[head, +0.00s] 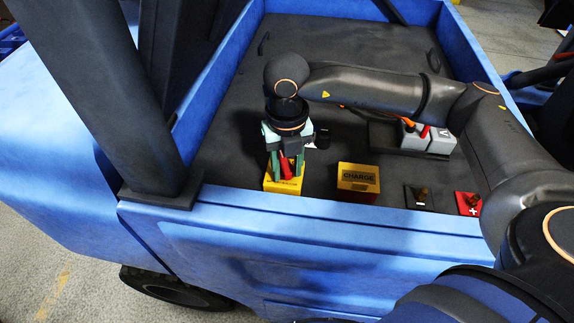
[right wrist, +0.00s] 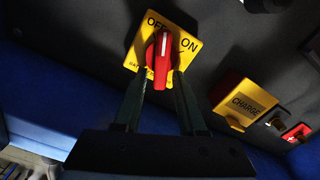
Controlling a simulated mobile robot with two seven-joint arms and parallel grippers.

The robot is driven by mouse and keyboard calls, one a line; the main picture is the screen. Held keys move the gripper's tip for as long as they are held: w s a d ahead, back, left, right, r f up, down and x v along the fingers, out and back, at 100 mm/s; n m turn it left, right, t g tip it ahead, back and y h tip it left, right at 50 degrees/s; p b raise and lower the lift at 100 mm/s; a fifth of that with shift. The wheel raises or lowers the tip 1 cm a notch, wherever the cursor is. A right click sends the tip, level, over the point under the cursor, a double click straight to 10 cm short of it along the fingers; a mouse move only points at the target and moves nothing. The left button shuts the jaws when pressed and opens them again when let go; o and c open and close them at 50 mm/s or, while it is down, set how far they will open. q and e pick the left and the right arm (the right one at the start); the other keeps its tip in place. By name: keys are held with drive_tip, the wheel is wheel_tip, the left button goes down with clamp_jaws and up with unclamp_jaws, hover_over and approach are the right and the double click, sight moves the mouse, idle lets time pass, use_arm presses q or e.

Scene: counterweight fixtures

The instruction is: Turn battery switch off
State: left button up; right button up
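The battery switch is a red knob (right wrist: 161,62) on a yellow plate (right wrist: 137,50) marked OFF and ON. In the right wrist view, the knob's upper end lies between the two words. My right gripper (right wrist: 162,74) has one finger on each side of the knob's lower part, with small gaps showing, so it looks open around it. In the head view the right gripper (head: 287,170) points down over the yellow plate (head: 284,187), and the red knob (head: 288,168) shows between the fingers. My left gripper is not in view.
A yellow CHARGE box (head: 358,178) stands right of the switch. Further right are a black terminal plate (head: 420,198) and a red plus plate (head: 466,205). The blue truck-bed wall (head: 330,215) runs along the front.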

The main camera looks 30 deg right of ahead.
clamp_jaws()
drive_tip(key=shift+n, duration=0.3)
drive_tip(key=shift+d+n+b, duration=0.3)
drive_tip(key=shift+n+b, duration=0.6)
drive_tip(key=shift+n, duration=0.3)
drive_tip(key=shift+d+r+n, duration=0.1)
drive_tip(key=shift+n, duration=0.4)
drive_tip(key=shift+w, duration=0.1)
